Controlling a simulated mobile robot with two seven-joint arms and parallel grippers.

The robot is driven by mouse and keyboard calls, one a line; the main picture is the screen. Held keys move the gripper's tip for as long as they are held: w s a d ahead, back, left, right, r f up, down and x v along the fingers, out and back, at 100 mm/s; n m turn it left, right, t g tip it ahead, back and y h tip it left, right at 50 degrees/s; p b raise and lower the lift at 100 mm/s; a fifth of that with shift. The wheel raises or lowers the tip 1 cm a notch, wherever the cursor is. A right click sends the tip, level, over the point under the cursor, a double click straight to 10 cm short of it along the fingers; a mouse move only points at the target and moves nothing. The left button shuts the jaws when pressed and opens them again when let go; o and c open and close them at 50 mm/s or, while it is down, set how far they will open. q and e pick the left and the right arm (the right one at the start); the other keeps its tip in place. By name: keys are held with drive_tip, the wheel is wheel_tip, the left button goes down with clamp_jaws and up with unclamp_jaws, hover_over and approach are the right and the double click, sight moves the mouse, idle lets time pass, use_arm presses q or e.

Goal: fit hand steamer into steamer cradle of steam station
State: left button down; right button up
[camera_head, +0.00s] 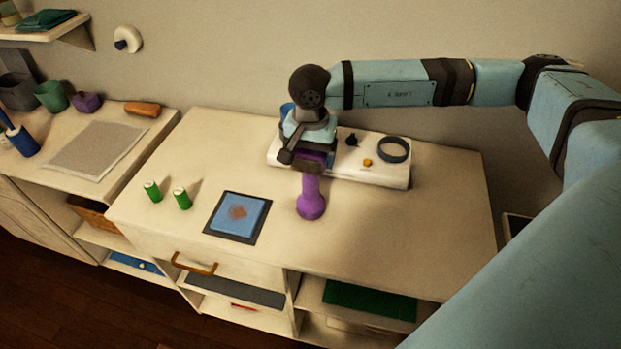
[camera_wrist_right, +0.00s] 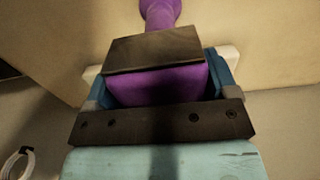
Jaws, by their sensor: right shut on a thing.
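The purple hand steamer (camera_head: 311,200) is held at its upper end by my right gripper (camera_head: 312,158), its rounded end pointing down and toward the front. In the right wrist view the gripper (camera_wrist_right: 158,85) is shut on the purple block of the steamer (camera_wrist_right: 158,86). I cannot tell whether the lower end touches the table. The white steam station (camera_head: 345,172) lies behind, partly hidden by my gripper. A dark ring (camera_head: 393,150), which looks like the steamer cradle, sits at its right end, apart from the steamer. My left gripper is not in view.
The station carries an orange knob (camera_head: 367,162) and a black knob (camera_head: 352,140). A blue pad on a dark mat (camera_head: 237,217) and two green cylinders (camera_head: 182,198) stand to the left. The table's right and front right are clear.

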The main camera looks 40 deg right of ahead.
drive_tip(key=shift+r, duration=0.6)
wheel_tip(320, 180, up, 18)
drive_tip(key=b, duration=0.2)
drive_tip(key=s+a+f+n+p, duration=0.1)
drive_tip(key=a+f+n+p, duration=0.2)
drive_tip(key=f+n+p, duration=0.2)
drive_tip(key=s+a+f+n+p, duration=0.1)
drive_tip(key=a+f+n+p, duration=0.3)
drive_tip(key=f, duration=0.5)
drive_tip(key=shift+s+n+p, duration=0.15)
drive_tip(key=shift+n+p, duration=0.25)
drive_tip(key=shift+n, duration=0.1)
